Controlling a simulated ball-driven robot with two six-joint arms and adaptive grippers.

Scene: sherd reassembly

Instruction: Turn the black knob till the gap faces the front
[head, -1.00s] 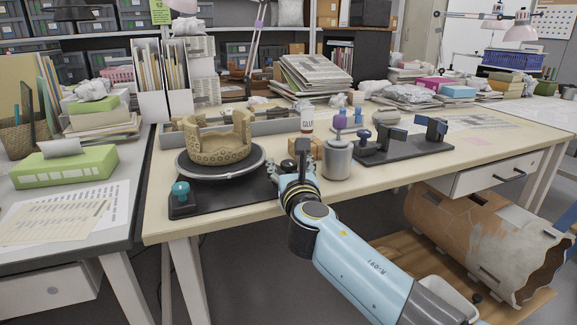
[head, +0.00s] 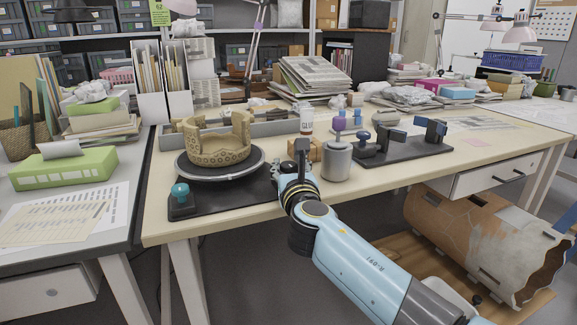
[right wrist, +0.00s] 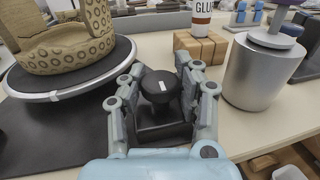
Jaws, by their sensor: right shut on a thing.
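The black knob (right wrist: 161,86), with a white mark on top, sits between the fingers of my right gripper (right wrist: 160,98) in the right wrist view. The gripper is shut on it. In the head view my right gripper (head: 298,180) is at the front table edge, right of the turntable (head: 212,176). The tan, patterned vessel (head: 218,157) stands on the turntable; it also shows in the right wrist view (right wrist: 65,55). Its wall is tall at left and right, with a lower stretch towards the viewer between them. My left gripper is not in view.
A teal knob (head: 180,190) stands at the black base's front left corner. Right of my gripper are a wooden block (right wrist: 200,46), a glue bottle (head: 306,121) and a grey cylinder with a purple knob (head: 337,160). A grey tray (head: 277,127) lies behind the turntable.

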